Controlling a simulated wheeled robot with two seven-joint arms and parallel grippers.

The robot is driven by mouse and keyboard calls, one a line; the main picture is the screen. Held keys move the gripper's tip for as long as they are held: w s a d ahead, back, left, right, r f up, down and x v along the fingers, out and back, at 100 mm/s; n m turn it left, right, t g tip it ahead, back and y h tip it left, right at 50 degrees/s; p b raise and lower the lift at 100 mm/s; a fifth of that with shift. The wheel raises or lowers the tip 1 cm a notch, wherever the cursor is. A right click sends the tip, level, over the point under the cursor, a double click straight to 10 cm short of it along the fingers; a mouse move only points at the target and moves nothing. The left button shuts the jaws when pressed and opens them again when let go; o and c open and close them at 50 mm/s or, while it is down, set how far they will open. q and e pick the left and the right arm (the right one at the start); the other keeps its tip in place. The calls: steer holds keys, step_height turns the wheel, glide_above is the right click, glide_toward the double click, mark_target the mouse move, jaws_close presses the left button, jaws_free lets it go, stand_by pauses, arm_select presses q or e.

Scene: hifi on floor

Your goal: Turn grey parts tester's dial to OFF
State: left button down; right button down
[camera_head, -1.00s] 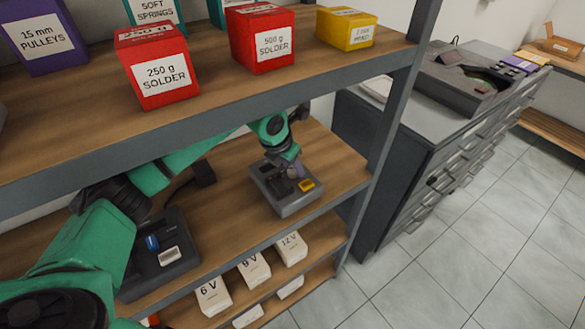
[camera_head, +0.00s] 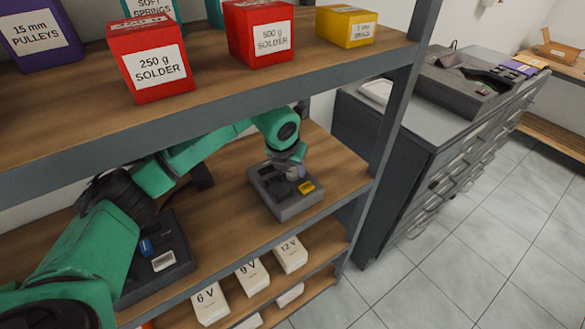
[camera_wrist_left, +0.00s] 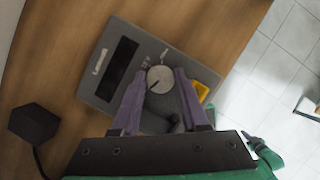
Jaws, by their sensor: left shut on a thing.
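The grey parts tester (camera_head: 285,207) sits on the middle wooden shelf near its right end. In the left wrist view the tester (camera_wrist_left: 110,52) shows a dark display, a yellow part and a round grey dial (camera_wrist_left: 160,79) with a dark pointer mark. My left gripper (camera_wrist_left: 159,80) is shut on the dial, one purple finger on each side. In the head view my left gripper (camera_head: 295,172) is over the tester and hides most of the dial. The dial's markings are too small to read. My right gripper is not in view.
A darker device (camera_head: 160,262) with a blue part stands left on the same shelf, partly behind my arm. A black block (camera_wrist_left: 34,122) with a cable lies beside the tester. The upper shelf edge (camera_head: 220,107) passes above my arm.

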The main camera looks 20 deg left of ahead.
arm_select(q)
steer(key=c, duration=0.7)
jaws_free()
steer(key=shift+r, duration=0.1)
steer(key=shift+s+r+b, duration=0.1)
steer(key=shift+b, duration=0.2)
steer(key=shift+b+v, duration=0.95)
steer(key=shift+v, duration=0.15)
steer(key=s+b, duration=0.1)
steer(key=s, duration=0.3)
steer(key=s+b, duration=0.2)
steer(key=s, duration=0.2)
steer(key=s+a+b, duration=0.1)
steer(key=s, duration=0.3)
steer(key=shift+s+r+b, duration=0.1)
steer(key=shift+r+b, duration=0.15)
steer(key=shift+b, duration=0.15)
